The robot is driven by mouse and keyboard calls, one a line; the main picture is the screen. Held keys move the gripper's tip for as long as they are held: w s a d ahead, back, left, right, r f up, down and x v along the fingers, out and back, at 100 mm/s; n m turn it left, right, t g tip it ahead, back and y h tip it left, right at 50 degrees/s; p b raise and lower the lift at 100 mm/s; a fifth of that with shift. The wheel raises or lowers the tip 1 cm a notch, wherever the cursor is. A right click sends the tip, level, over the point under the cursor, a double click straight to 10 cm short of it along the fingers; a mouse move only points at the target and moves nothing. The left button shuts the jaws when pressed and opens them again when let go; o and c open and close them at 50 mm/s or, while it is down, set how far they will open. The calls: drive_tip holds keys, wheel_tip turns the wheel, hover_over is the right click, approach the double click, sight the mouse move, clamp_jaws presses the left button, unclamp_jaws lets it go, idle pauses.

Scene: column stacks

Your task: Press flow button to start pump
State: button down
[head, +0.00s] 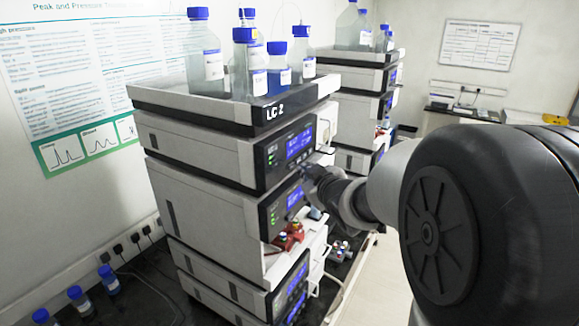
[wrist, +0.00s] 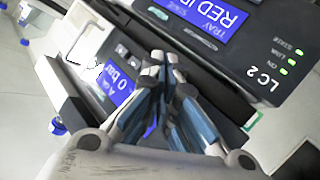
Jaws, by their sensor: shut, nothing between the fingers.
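My gripper (head: 318,180) is at the front of the LC 2 stack in the head view, beside the upper two modules. In the wrist view my gripper (wrist: 158,65) has its fingers together and empty, with the tips over a dark front panel. That panel has a blue display (wrist: 118,84) reading "0 bar". Small pale buttons (wrist: 122,50) show just left of the fingertips; their labels are too small to read. The fingers hide part of the panel, and I cannot tell whether they touch it.
A neighbouring module's panel (wrist: 262,50) shows a blue display and green lights. Blue-capped bottles stand in the stack's top tray (head: 160,97). Red-capped items (head: 288,237) sit lower at the front. Another stack (head: 362,77) stands behind. Open floor (head: 362,275) lies right.

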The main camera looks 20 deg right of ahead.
drive_tip(key=shift+w+a, duration=0.1)
drive_tip(key=shift+w+a+b, duration=0.2)
drive_tip(key=shift+w+b, duration=0.05)
drive_tip(key=shift+b, duration=0.05)
drive_tip(key=shift+w+a+b, duration=0.25)
drive_tip(key=shift+w+b, duration=0.05)
idle(1.0)
drive_tip(key=shift+s+d, duration=0.1)
drive_tip(key=shift+s+d+p, duration=0.35)
drive_tip(key=shift+s+d, duration=0.1)
drive_tip(key=shift+s, duration=0.15)
drive_tip(key=s+d+p, duration=0.1)
drive_tip(key=s, duration=0.1)
drive_tip(key=s+d+p, duration=0.1)
drive_tip(key=s+d, duration=0.1)
idle(0.6)
idle(1.8)
